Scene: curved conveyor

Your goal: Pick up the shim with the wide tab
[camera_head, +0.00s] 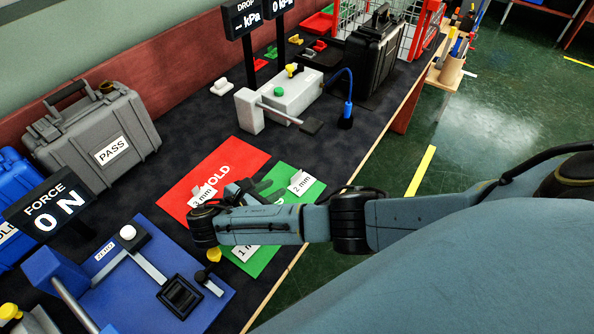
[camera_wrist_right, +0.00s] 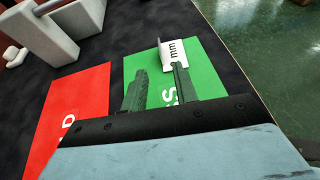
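Three white-tabbed shims show in the head view: one marked 3 mm (camera_head: 203,195) on the red HOLD card, one marked 2 mm (camera_head: 300,183) at the far right of the green card, and one marked 1 mm (camera_head: 244,253) on the green card's near part, partly covered by my arm. I cannot tell which tab is widest. My right gripper (camera_head: 250,190) is open over the cards. In the right wrist view its two fingers (camera_wrist_right: 157,82) stand apart over the green card. The right finger overlaps a tab reading mm (camera_wrist_right: 173,53); contact is unclear. My left gripper is out of view.
The red card (camera_head: 228,160) and green card (camera_head: 275,252) lie side by side on the dark bench. A blue force gauge base (camera_head: 130,290) stands at near left, a grey PASS case (camera_head: 95,130) behind. A grey-white clamp device (camera_head: 290,95) stands beyond the cards.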

